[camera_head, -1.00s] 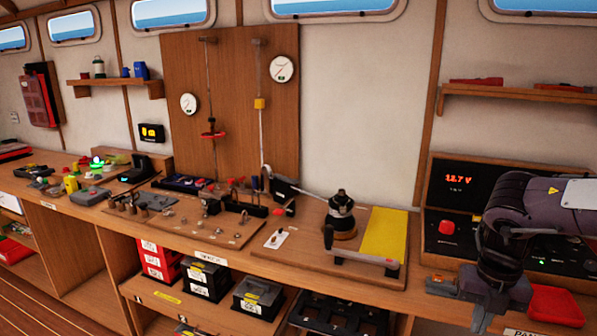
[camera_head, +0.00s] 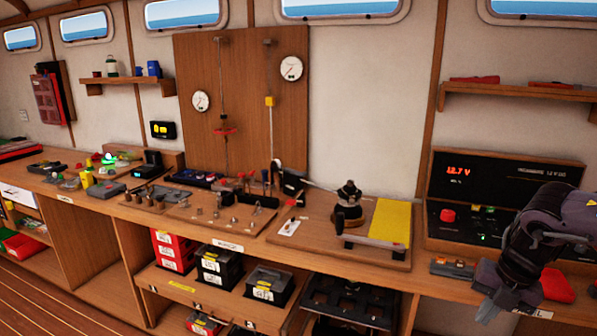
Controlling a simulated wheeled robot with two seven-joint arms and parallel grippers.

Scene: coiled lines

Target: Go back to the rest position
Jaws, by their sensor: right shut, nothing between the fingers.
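My right gripper (camera_head: 497,300) hangs at the right end of the bench, at its front edge, pointing down. It is shut with nothing held. My right arm comes in from the right edge and covers part of the red tray (camera_head: 556,285) and of the panel behind. My left gripper is not in view.
A black winch (camera_head: 348,206) and a yellow pad (camera_head: 390,221) stand on a wooden board left of my arm. A power panel (camera_head: 470,222) reads 12.7 V. Small parts crowd the bench's left half. Bins (camera_head: 215,270) stand on the shelf below.

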